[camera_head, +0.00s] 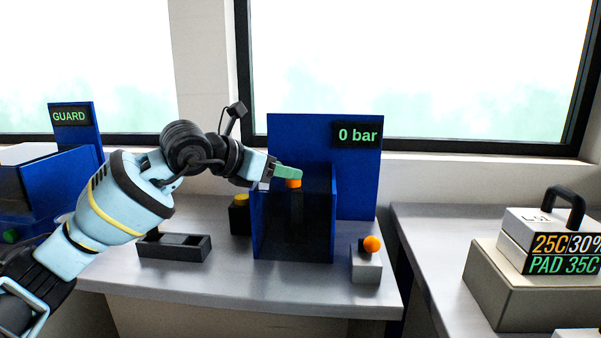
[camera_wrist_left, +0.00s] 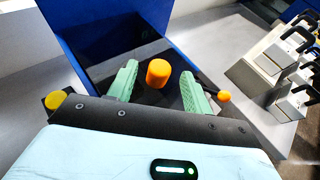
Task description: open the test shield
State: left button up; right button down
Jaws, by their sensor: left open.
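The test shield (camera_head: 310,225) is a dark see-through box with blue edges, standing in front of a tall blue back panel (camera_head: 300,135) whose display reads 0 bar. An orange knob (camera_head: 294,183) shows at the shield's upper part, partly hidden by my gripper. In the left wrist view the orange knob (camera_wrist_left: 158,73) lies between the green fingers. My left gripper (camera_head: 289,172) is open, with one finger on each side of the knob; a gap shows on both sides. Whether the fingertips reach past the knob is unclear. My right gripper is in neither view.
An orange ball-topped lever (camera_head: 372,244) on a grey block stands right of the shield. A yellow button on a black box (camera_head: 240,214) and a black tray (camera_head: 174,247) are to the left. A blue GUARD station (camera_head: 75,140) stands far left.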

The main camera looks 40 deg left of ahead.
pick_arm(q)
jog(key=shift+x, duration=2.8)
jog(key=shift+r, duration=0.1)
grip_shut()
